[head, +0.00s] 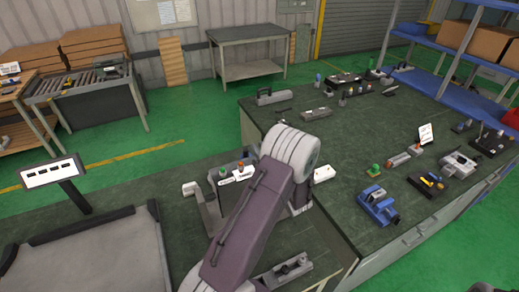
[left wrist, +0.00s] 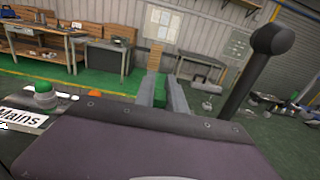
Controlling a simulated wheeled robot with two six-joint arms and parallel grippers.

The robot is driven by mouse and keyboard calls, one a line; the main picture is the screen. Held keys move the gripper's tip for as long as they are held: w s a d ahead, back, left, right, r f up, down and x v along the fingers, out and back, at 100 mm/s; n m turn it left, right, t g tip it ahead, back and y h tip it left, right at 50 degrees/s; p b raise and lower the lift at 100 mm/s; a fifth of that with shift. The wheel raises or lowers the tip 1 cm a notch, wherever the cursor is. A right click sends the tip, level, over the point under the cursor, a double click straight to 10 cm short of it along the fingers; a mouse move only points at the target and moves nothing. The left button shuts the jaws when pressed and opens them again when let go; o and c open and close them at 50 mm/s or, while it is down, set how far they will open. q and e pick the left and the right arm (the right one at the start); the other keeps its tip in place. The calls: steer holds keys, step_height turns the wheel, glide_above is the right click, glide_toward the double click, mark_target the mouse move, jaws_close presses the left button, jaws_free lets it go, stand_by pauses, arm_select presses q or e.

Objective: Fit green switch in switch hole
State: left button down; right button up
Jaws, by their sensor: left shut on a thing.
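My left gripper (left wrist: 161,90) is shut on a small green piece, apparently the green switch (left wrist: 160,93), which shows between its two grey fingers in the left wrist view. In the head view my left arm hides the fingers and the held piece. A white "Mains" label (left wrist: 22,119) and a round green button (left wrist: 45,95) are at the left of the left wrist view, with an orange part (left wrist: 95,93) beyond. In the head view the label (head: 240,174) and green button (head: 222,172) are just left of my arm. I cannot make out the switch hole.
A large dark green bench (head: 300,110) on the right holds several tools. A sign with a display (head: 50,172) stands at left.

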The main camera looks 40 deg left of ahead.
arm_select(q)
steer(key=shift+f+b, duration=1)
steer(key=shift+f, duration=0.15)
steer(key=c, duration=1.3)
jaws_free()
steer(key=shift+r, duration=0.1)
steer(key=b+v, duration=0.2)
steer(key=v, duration=0.7)
